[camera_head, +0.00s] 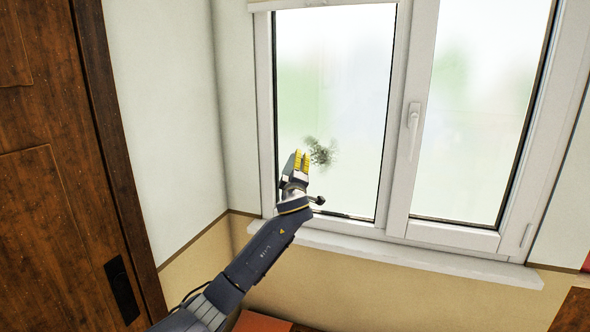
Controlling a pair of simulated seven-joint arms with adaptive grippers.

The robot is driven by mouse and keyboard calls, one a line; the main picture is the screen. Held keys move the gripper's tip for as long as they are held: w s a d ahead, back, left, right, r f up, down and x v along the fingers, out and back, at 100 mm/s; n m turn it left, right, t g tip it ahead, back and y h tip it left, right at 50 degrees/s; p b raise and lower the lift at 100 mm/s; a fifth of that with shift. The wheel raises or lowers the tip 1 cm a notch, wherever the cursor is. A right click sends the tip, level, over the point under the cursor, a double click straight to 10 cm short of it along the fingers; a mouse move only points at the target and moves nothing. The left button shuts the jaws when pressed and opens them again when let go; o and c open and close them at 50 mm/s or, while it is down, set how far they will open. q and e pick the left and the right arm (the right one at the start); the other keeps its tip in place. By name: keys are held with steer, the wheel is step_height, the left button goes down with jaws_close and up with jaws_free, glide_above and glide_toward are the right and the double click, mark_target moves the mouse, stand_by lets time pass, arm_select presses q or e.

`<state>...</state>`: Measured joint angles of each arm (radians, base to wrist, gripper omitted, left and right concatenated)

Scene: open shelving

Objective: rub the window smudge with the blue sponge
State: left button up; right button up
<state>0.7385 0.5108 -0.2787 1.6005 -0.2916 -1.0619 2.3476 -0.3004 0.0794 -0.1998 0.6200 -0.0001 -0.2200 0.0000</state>
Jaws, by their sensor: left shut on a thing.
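The smudge (320,152) is a dark grey-green speckled patch low on the left window pane. My left gripper (301,163), with yellow fingertips, is at the smudge's lower left edge in the picture. It is shut on the blue sponge (289,164), of which only a dull teal piece shows beside the yellow fingertips. The rest of the sponge is hidden by the gripper. I cannot tell whether the sponge touches the glass. My right gripper is not in view.
A white window frame (398,120) surrounds the panes, with a handle (413,116) right of the smudge. A white sill (420,258) juts out below. A brown wooden door (50,170) stands at the left. The glass above the smudge is clear of objects.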

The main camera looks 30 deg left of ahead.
mark_target(338, 167)
arm_select(q)
steer(key=shift+w+a, duration=0.25)
steer(key=shift+w, duration=0.65)
stand_by(0.3)
steer(key=shift+w+d, duration=0.15)
steer(key=shift+d, duration=0.8)
steer(key=shift+w+d, duration=0.15)
steer(key=shift+d, duration=0.75)
steer(key=shift+w+d, duration=0.3)
steer(key=shift+d, duration=0.9)
steer(key=shift+w+d, duration=0.25)
steer(key=shift+d, duration=0.9)
steer(key=shift+w+d, duration=0.3)
steer(key=shift+d, duration=0.9)
steer(key=shift+d, duration=0.1)
steer(key=shift+w+d, duration=0.25)
steer(key=shift+d, duration=0.55)
steer(key=shift+w+d, duration=0.2)
steer(key=shift+d, duration=0.6)
steer(key=shift+r, duration=0.1)
